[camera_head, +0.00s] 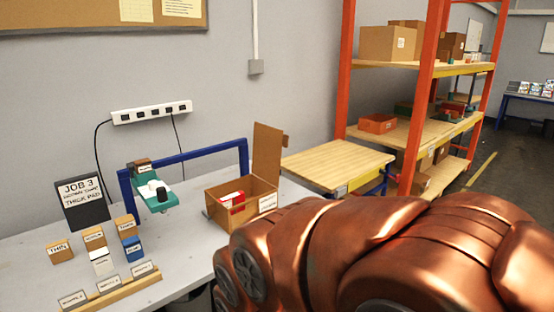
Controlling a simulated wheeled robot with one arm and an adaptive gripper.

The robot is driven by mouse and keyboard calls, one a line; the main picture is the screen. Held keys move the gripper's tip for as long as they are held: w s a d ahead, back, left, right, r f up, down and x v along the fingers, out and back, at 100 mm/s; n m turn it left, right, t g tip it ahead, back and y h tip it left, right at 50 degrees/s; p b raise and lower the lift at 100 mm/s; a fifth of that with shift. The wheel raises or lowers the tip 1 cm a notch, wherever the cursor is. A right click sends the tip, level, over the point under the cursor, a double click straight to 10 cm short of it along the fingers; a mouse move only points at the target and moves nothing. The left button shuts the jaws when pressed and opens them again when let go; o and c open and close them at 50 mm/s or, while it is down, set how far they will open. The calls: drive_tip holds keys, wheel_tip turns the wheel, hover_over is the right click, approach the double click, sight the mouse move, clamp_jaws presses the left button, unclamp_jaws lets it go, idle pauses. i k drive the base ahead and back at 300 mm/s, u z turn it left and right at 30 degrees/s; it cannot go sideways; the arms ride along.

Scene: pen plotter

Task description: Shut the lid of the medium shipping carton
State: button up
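The shipping carton (255,210) is a brown open box on the right part of the grey table. Its lid (267,152) stands upright at the back edge, so the box is open. A red and white item (232,199) shows inside it. A white label is on its right side. My copper-coloured arm fills the lower right of the view, in front of the carton's right and hides the table edge there. My gripper is not in view.
Several small blocks, a wooden label strip (115,293) and a JOB 3 sign (80,202) are at left. A wooden bench (335,162) and orange shelving (424,90) stand at right.

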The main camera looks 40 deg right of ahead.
sight(268, 141)
drive_tip(key=k, duration=0.55)
drive_tip(key=z, duration=0.9)
drive_tip(key=i, duration=1.5)
drive_tip(key=u, duration=0.55)
